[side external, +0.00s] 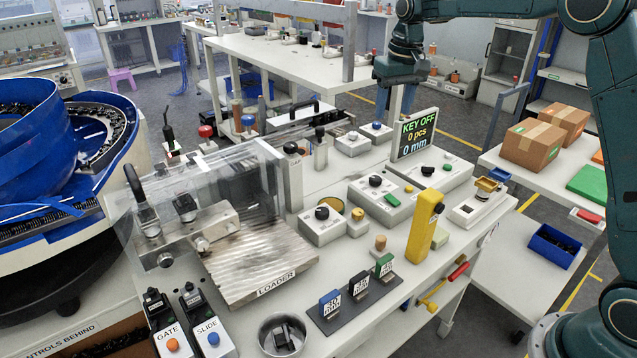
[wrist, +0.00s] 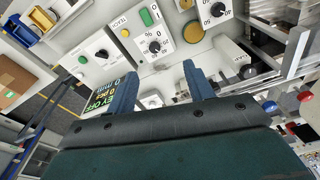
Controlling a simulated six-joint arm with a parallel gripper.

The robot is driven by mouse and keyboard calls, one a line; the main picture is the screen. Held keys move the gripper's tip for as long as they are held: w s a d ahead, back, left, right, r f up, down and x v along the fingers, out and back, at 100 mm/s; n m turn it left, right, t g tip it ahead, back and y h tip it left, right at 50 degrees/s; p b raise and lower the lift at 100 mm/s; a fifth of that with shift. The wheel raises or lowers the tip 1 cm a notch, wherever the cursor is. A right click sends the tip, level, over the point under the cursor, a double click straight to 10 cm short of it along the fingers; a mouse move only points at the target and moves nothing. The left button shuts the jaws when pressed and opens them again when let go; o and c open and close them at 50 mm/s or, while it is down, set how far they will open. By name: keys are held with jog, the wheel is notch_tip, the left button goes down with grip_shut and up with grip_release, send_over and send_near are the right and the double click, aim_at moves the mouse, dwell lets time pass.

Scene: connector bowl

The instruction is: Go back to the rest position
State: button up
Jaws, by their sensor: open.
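My gripper (wrist: 158,82) shows in the wrist view with its two blue fingers spread apart and nothing between them. In the side external view my arm reaches in from the right, and its dark wrist (side external: 402,65) hangs above the back of the bench, behind the display (side external: 413,132) reading "KEY OFF, 0 pcs, 0 mm". The loader plate (side external: 258,258) is at the bench's left. A metal bowl (side external: 282,335) with dark connectors in it stands at the front edge.
A yellow upright device (side external: 424,226) and several knob boxes (side external: 323,225) stand on the bench. Three small coded blocks (side external: 358,285) sit on a dark strip. A clear guard (side external: 205,200) rises by the loader. A blue feeder bowl (side external: 50,150) is at left, cardboard boxes (side external: 530,143) at right.

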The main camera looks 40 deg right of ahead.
jog(key=s+a+r+n+t, duration=0.1)
jog(key=s+a+r, duration=0.25)
jog(key=s, duration=0.55)
jog(key=s+a+r+t, duration=0.1)
jog(key=s+a+r, duration=0.25)
jog(key=s, duration=0.55)
jog(key=s+a+f+n+t, duration=0.1)
jog(key=s+f, duration=0.1)
jog(key=s, duration=0.6)
jog(key=s+a+f+t, duration=0.1)
jog(key=s+f, duration=0.2)
jog(key=s, duration=0.5)
jog(key=shift+s+n, duration=0.3)
jog(key=shift+n, duration=0.1)
